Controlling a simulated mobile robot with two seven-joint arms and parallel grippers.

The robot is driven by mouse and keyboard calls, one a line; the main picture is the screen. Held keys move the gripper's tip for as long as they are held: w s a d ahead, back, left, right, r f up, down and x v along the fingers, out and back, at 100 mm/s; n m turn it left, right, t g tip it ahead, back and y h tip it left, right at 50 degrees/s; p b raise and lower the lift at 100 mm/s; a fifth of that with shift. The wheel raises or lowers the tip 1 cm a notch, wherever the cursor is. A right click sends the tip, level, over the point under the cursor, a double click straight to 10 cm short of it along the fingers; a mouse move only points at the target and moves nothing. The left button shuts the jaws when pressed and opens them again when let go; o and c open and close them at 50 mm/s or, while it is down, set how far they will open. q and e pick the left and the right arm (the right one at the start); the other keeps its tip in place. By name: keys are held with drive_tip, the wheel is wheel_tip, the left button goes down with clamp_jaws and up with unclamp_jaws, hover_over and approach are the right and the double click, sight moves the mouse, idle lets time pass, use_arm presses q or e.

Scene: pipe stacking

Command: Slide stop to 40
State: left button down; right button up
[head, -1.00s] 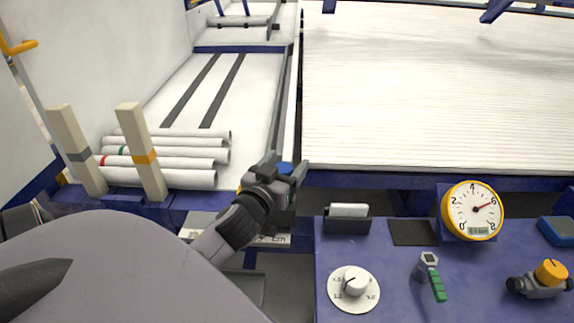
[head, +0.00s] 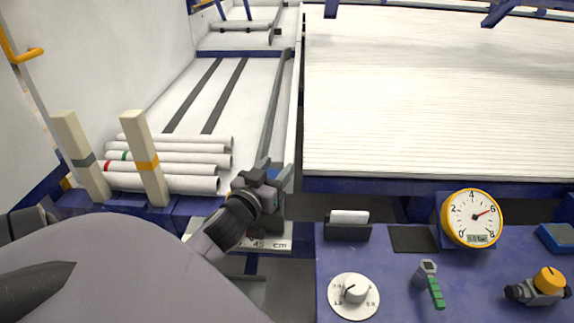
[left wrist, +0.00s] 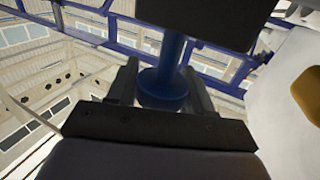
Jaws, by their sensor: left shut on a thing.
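My left gripper (head: 275,172) is shut on the blue knob (head: 273,174) of the stop, at the front end of the long rail. In the left wrist view the blue knob (left wrist: 163,88) stands between the two fingers of the gripper (left wrist: 162,82), with a dark plate (left wrist: 205,20) beyond it. The stop's dark body (head: 280,212) is partly hidden by my gripper. The pale scale plate (head: 275,243) below it shows "45 cm"; a red mark is just left of the number. My right gripper is not in view.
Several white pipes (head: 180,165) lie behind two beige posts (head: 145,160) at the left. A blue console on the right carries a dial (head: 354,295), a round gauge (head: 472,215), a green-handled lever (head: 433,285) and an orange-topped valve (head: 548,280).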

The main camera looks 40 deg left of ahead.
use_arm(q)
drive_tip(key=shift+s+a+p, duration=0.3)
drive_tip(key=shift+s+a, duration=0.4)
drive_tip(key=shift+a, duration=0.15)
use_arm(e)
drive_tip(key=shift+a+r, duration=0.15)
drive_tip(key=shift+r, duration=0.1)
use_arm(q)
drive_tip(key=c, duration=0.5)
unclamp_jaws()
drive_tip(key=shift+c, duration=0.2)
drive_tip(key=shift+d, duration=0.1)
drive_tip(key=p+v, duration=0.1)
drive_tip(key=v, duration=0.4)
drive_tip(key=shift+s+d, duration=0.15)
drive_tip(key=shift+s, duration=0.15)
drive_tip(key=shift+s+d+p, duration=0.2)
drive_tip(key=shift+s+p, duration=0.1)
drive_tip(key=shift+s, duration=0.4)
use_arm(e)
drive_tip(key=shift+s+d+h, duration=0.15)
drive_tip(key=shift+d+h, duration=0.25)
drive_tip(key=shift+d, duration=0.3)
